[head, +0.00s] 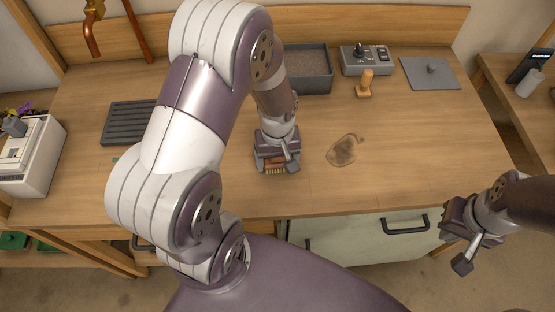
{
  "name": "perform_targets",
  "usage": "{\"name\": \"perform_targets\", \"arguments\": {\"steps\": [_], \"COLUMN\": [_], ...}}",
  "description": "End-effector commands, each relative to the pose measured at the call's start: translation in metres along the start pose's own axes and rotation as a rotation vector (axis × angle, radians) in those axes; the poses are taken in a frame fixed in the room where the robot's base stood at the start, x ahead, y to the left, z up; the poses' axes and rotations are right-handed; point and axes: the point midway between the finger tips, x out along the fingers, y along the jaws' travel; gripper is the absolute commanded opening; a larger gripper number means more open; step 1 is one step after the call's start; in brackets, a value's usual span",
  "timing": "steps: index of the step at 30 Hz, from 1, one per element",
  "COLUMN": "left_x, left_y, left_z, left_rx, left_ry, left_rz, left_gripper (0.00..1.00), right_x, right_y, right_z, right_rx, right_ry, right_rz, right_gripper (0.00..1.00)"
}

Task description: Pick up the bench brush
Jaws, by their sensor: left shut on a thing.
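The bench brush (275,168) shows as a brown wooden edge with pale bristles at the tips of my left gripper (277,161). My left gripper points down over the middle of the wooden bench top and is shut on the brush. Most of the brush is hidden by the gripper. I cannot tell whether the bristles touch the bench. My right gripper (456,249) is open and empty, off the bench's front edge at the lower right.
Behind stand a grey tray (317,75), a wooden-handled piece (366,84), a control box (365,58) and a grey plate (431,73). A slatted dark mat (128,122) lies left. The bench's right front is clear.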

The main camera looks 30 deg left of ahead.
Motion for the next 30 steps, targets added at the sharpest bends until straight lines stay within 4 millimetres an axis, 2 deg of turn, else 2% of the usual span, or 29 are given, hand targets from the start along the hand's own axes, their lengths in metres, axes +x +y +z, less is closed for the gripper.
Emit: {"name": "perform_targets", "arguments": {"steps": [5,8,12,24,30], "left_x": [-0.004,-0.015,-0.04,-0.093,-0.107], "left_y": [0.0,0.001,0.001,0.058,0.073], "left_z": [0.0,-0.001,-0.001,0.067,0.085], "left_rx": [0.0,0.0,0.0,0.007,0.003], "left_ry": [0.001,0.002,0.005,0.002,0.0], "left_rz": [0.001,0.001,0.003,0.002,0.0], "left_gripper": [0.47,0.47,0.47,0.47,0.47], "right_x": [0.0,0.0,-0.001,0.003,0.004], "right_y": [0.0,0.0,0.0,0.0,0.0], "right_z": [0.0,0.0,0.0,0.0,0.0], "right_rx": [0.0,0.0,0.0,0.0,0.0], "right_ry": [0.0,0.0,0.0,0.0,0.0], "right_rz": [0.0,0.0,0.0,0.0,0.0], "right_gripper": [0.0,0.0,0.0,0.0,0.0]}}
